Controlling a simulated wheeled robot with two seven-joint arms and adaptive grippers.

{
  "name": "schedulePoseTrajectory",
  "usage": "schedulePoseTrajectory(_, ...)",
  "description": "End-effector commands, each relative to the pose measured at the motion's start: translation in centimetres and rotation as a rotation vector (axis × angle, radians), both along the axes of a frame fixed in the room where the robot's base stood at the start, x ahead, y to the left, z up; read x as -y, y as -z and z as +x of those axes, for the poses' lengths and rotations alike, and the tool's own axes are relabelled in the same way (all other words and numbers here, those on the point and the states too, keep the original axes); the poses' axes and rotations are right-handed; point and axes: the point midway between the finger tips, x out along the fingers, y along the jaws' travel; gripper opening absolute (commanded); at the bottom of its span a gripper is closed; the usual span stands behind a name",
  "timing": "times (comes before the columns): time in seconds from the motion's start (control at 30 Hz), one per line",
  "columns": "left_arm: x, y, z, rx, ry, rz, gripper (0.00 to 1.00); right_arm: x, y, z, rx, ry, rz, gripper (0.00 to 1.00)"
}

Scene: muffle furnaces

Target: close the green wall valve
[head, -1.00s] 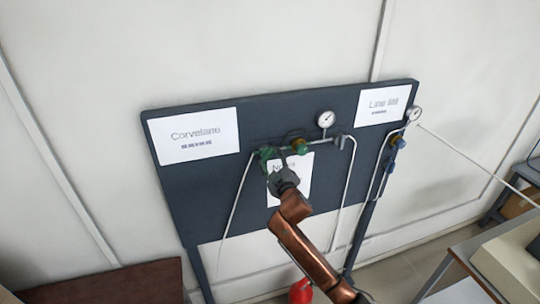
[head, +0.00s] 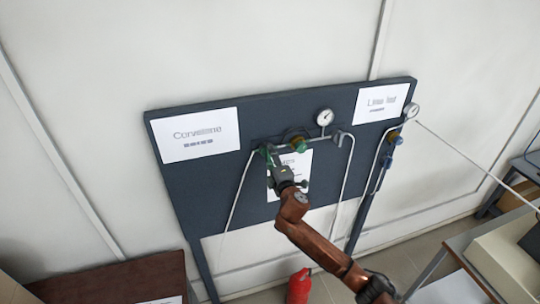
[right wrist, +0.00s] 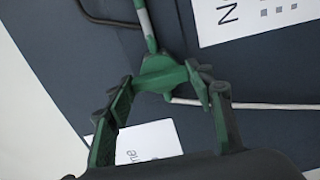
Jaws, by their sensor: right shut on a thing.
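The green wall valve (head: 265,149) is on the pipe at the left of the dark wall panel, and my right gripper partly hides it in the head view. The right wrist view shows its green body and handle (right wrist: 157,76) close up. My right gripper (head: 273,158) reaches up to the valve from below. In the right wrist view, the fingers of this gripper (right wrist: 160,84) stand on either side of the green handle and are shut on it. My left gripper is not in view.
The dark panel (head: 190,185) carries white signs, a gauge (head: 324,117), a second green valve (head: 299,145) and pipes. Another gauge (head: 411,110) and blue valves (head: 396,138) are at its right edge. A red extinguisher (head: 299,288) stands below. A brown tabletop (head: 110,280) is at lower left.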

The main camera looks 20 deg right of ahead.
Motion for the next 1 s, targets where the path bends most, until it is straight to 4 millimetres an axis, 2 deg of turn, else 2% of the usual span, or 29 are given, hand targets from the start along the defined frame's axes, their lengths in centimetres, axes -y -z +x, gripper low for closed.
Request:
schedulePoseTrajectory(0.57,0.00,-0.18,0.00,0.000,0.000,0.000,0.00,0.03,0.05,0.01,0.001,0.001,-0.036,0.25)
schedulePoseTrajectory(0.6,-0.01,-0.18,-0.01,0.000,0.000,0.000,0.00,0.03,0.05,0.01,0.001,0.001,-0.036,0.50)
schedulePoseTrajectory(0.83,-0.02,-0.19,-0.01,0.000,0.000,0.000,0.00,0.03,0.04,0.00,0.001,0.001,-0.034,0.66)
schedulePoseTrajectory(1.0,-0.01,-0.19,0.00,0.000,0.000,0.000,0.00,0.02,0.03,0.00,0.001,0.000,-0.033,0.67)
